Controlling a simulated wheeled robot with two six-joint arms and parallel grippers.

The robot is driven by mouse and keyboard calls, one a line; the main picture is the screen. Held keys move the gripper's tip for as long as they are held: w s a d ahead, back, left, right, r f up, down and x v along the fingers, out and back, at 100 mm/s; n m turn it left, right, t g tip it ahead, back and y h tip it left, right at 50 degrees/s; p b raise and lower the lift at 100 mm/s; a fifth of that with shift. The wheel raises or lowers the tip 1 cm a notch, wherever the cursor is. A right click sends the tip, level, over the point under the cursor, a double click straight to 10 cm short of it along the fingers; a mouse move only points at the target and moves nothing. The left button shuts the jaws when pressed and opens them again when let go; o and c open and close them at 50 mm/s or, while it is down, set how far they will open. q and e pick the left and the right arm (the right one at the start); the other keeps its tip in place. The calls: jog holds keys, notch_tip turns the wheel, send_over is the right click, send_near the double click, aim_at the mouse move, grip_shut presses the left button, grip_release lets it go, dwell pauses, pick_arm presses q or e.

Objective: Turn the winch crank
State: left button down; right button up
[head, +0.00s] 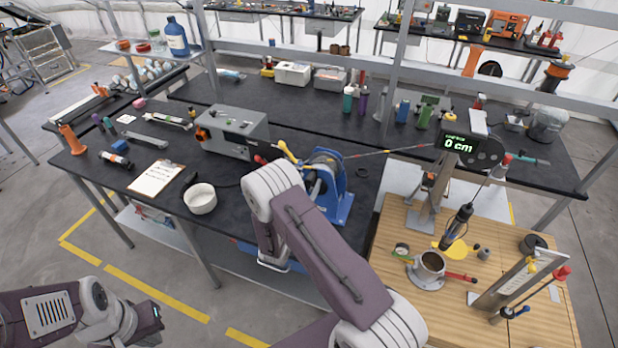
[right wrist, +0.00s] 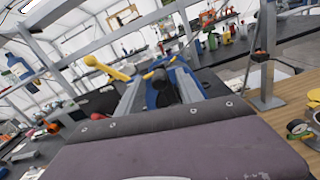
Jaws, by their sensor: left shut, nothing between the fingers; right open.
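The blue winch (head: 331,187) stands on the dark workbench, with its drum facing my right arm. Its crank has a yellow handle (head: 289,152), which sticks out to the upper left of the winch. In the right wrist view the winch (right wrist: 172,88) is straight ahead and the yellow handle (right wrist: 106,68) is to its left. My right gripper (right wrist: 160,92) shows two grey fingers apart, with nothing held; my arm hides it in the head view. My left gripper (head: 157,316) is shut and empty at the lower left, far from the winch.
A cable runs right from the winch toward a display (head: 459,143) reading 0 cm. A grey box (head: 233,132) and a white bowl (head: 200,198) sit left of the winch. A wooden table (head: 405,300) with tools stands at the right. Grey shelf posts rise behind.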

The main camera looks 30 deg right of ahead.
jog(key=shift+w+d+f, duration=0.1)
jog(key=shift+w+d, duration=0.2)
jog(key=shift+w, duration=0.15)
jog(key=shift+s, duration=0.2)
grip_shut()
jog(key=shift+a, duration=0.1)
dwell(0.8)
